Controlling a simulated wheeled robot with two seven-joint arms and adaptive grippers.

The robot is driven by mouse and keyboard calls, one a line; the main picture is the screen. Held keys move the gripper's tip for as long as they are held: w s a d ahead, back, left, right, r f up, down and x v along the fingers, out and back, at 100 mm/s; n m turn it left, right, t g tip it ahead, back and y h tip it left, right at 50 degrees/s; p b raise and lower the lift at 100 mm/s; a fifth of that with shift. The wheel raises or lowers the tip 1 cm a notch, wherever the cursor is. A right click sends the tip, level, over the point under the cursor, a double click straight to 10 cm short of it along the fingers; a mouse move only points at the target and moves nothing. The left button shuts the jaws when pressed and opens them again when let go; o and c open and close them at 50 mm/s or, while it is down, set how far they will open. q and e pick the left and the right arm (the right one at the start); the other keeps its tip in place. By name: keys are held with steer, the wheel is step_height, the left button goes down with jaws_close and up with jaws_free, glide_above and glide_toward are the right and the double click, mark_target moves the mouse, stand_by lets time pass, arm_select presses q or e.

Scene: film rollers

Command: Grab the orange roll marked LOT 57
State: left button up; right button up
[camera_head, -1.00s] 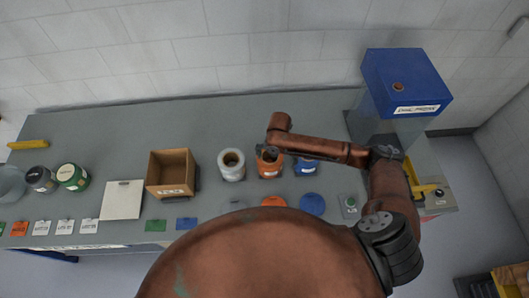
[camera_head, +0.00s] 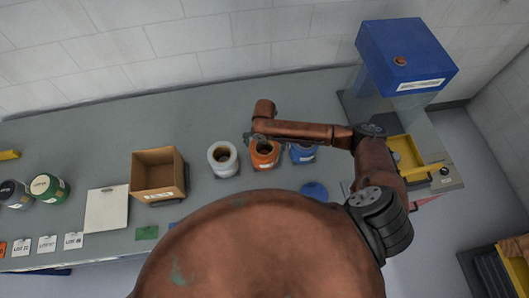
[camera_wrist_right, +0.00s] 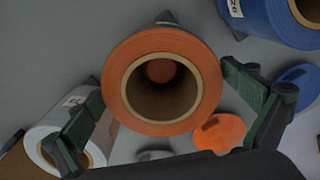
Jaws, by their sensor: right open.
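The orange roll (camera_head: 265,159) stands upright on the grey bench, between a white roll (camera_head: 222,158) and a blue roll (camera_head: 302,153). Its label is too small to read in the head view and does not show in the right wrist view. My right gripper (camera_head: 262,141) is over the orange roll. In the right wrist view the open fingers (camera_wrist_right: 163,86) lie on either side of the roll (camera_wrist_right: 125,105), with its hollow core facing the camera. I cannot tell whether they touch it. My left gripper is not in view.
The white roll (camera_wrist_right: 50,140) and blue roll (camera_wrist_right: 270,20) stand close on either side. A flat orange disc (camera_wrist_right: 220,132) lies near the right finger. An open cardboard box (camera_head: 158,178) stands to the left, and a blue-topped machine (camera_head: 400,55) at the right.

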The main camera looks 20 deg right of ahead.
mark_target(264, 153)
steer(key=shift+s+a+f+p, duration=0.15)
steer(key=shift+f+p, duration=0.15)
steer(key=shift+f, duration=1.2)
steer(key=shift+s+f+p, duration=0.1)
steer(key=shift+f+p, duration=0.15)
steer(key=shift+f, duration=1.25)
steer(key=c, duration=1.9)
steer(key=shift+r, duration=0.1)
steer(key=shift+c, duration=0.4)
